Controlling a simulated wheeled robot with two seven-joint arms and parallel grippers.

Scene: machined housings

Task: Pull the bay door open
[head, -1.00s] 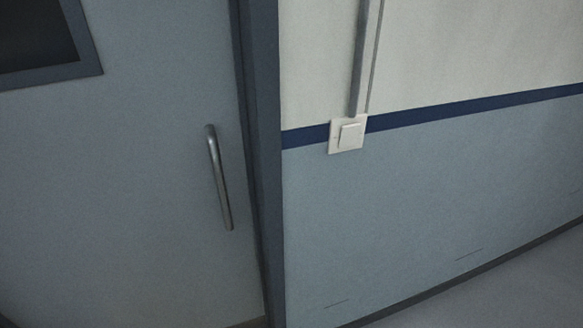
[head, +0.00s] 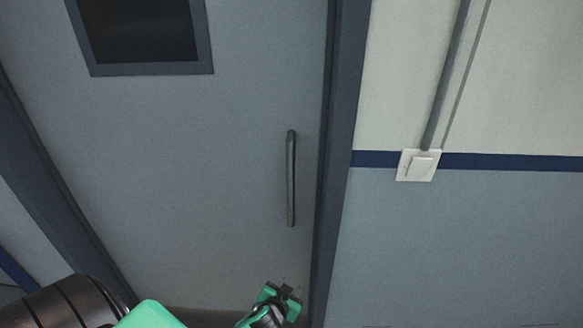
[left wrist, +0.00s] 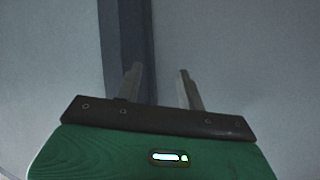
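The bay door (head: 200,165) is a flat grey door with a dark window (head: 140,30) at its upper left. It looks shut in its dark blue frame (head: 342,130). Its handle (head: 291,178) is an upright metal bar near the right edge. My left gripper (head: 287,290) is at the bottom of the head view, below the handle and apart from it. In the left wrist view its two fingers (left wrist: 160,88) stand apart with nothing between them, facing a dark upright frame strip (left wrist: 126,45). The handle does not show in that view. My right gripper is in no view.
Right of the door is a wall, pale above and blue-grey below, with a dark blue stripe (head: 510,162). A white switch (head: 418,166) sits on it under a vertical conduit (head: 447,75). The space before the door looks clear.

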